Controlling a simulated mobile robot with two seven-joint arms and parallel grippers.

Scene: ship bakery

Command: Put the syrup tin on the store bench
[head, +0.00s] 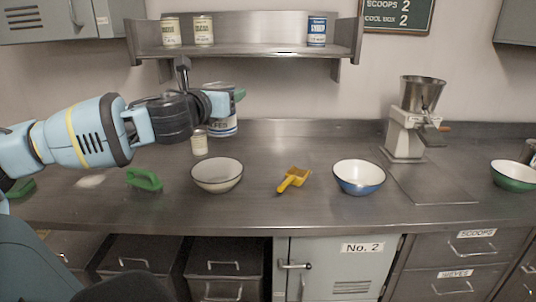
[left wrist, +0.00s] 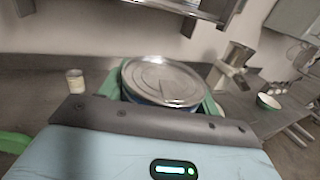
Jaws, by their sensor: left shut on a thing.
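My left gripper (head: 238,95) reaches in from the left and is shut on a large blue-and-white tin (head: 223,125). In the left wrist view the tin's round silver lid (left wrist: 162,80) shows between the green fingers, with a blue side below. The label is mostly hidden by my arm, so I cannot read it as syrup. The tin is upright in front of the back wall; I cannot tell if its base touches the bench (head: 290,210). A smaller-looking blue-and-white tin (head: 317,30) stands on the wall shelf. My right gripper is not in view.
A grinder (head: 408,120) stands right. The shelf (head: 250,49) overhangs the back.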

